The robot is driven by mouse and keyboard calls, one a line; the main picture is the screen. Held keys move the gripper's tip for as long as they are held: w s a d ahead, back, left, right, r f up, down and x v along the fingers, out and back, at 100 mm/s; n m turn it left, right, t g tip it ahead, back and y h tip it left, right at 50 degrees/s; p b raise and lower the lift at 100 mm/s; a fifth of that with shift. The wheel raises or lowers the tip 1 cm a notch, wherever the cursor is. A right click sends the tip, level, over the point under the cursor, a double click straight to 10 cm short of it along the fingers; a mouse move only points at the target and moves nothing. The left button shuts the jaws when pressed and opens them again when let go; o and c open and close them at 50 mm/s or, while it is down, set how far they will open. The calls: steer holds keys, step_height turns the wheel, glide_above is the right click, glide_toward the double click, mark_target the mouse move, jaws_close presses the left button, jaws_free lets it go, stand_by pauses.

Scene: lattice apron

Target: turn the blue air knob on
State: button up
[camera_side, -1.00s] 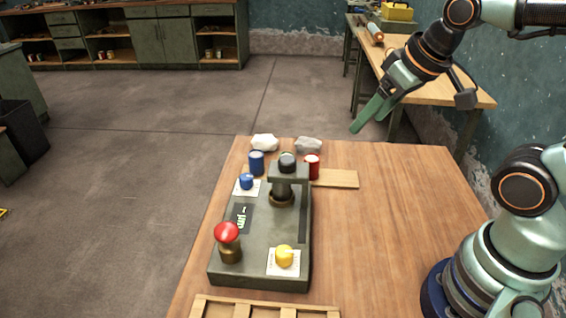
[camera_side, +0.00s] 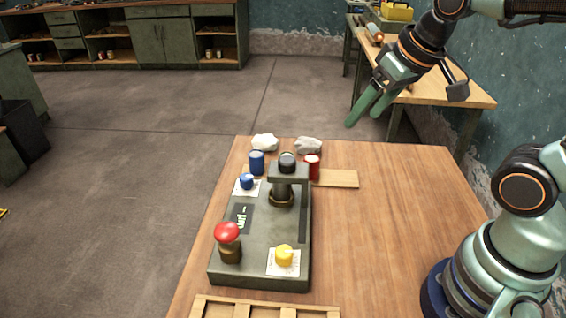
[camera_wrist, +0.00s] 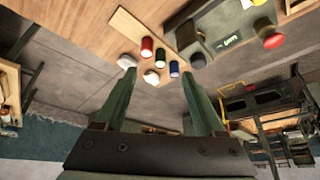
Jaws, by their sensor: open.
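The blue air knob (camera_side: 246,181) sits on a white label plate at the far left corner of the dark grey control panel (camera_side: 262,265). It also shows in the wrist view (camera_wrist: 198,61), right of centre, beyond the fingertips. I cannot read its setting. My gripper (camera_side: 363,117) is open and empty, raised well above the table, to the right of the knob in the side view. In the wrist view its two green fingers (camera_wrist: 158,78) stand apart with nothing between them held.
A slatted wooden tray (camera_side: 265,308) lies in front.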

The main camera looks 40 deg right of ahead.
steer(key=w+a+r+m+g, duration=0.1)
steer(key=w+a+r+m, duration=0.15)
steer(key=w+m, duration=0.2)
steer(key=m+g, duration=0.4)
steer(key=m, duration=0.9)
glide_above(246, 176)
step_height(246, 176, down, 10)
step_height(246, 176, down, 12)
steer(key=shift+r, duration=0.25)
jaws_close()
steer(key=shift+n, duration=0.25)
